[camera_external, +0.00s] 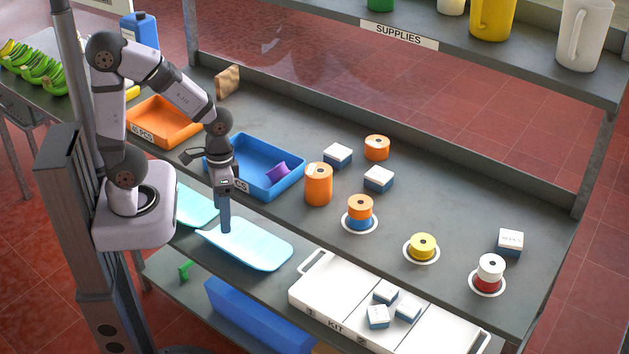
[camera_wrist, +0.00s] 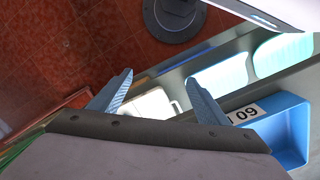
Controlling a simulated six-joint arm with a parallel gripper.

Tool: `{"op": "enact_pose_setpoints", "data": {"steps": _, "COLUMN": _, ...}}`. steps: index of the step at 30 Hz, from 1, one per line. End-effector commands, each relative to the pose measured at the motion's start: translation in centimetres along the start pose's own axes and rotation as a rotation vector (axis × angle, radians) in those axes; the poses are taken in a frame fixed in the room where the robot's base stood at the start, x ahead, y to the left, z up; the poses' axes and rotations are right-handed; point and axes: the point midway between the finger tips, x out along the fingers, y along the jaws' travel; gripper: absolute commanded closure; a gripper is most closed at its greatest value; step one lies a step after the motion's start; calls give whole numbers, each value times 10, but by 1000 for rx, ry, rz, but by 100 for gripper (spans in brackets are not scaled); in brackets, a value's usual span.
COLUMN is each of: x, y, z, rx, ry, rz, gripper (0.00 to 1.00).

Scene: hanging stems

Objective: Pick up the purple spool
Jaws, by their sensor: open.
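The purple spool (camera_external: 278,172) lies in the blue tray (camera_external: 262,188) near its right end, in the external view. My gripper (camera_external: 225,228) hangs pointing down in front of the blue tray, over or near a light blue board, and is apart from the spool. In the wrist view my gripper (camera_wrist: 160,95) has its two blue fingers spread with nothing between them. The blue tray (camera_wrist: 290,125) shows at the right of the wrist view with a number label. The spool cannot be made out in the wrist view.
An orange tray (camera_external: 165,120) stands left of the blue tray. An orange spool (camera_external: 318,185) stands close to its right. Stacked spools, small boxes and a white kit case (camera_external: 335,285) occupy the right. A supplies shelf (camera_external: 440,30) overhangs the back.

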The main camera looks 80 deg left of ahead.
Motion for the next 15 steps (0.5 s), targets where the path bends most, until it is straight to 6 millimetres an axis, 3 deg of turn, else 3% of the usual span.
{"op": "enact_pose_setpoints", "data": {"steps": 8, "x": -15, "y": -10, "z": 2, "rx": -657, "ry": -269, "rz": 259, "gripper": 31}}
{"op": "enact_pose_setpoints", "data": {"steps": 15, "x": -46, "y": -28, "z": -36, "rx": -1284, "ry": -510, "rz": 651, "gripper": 31}}
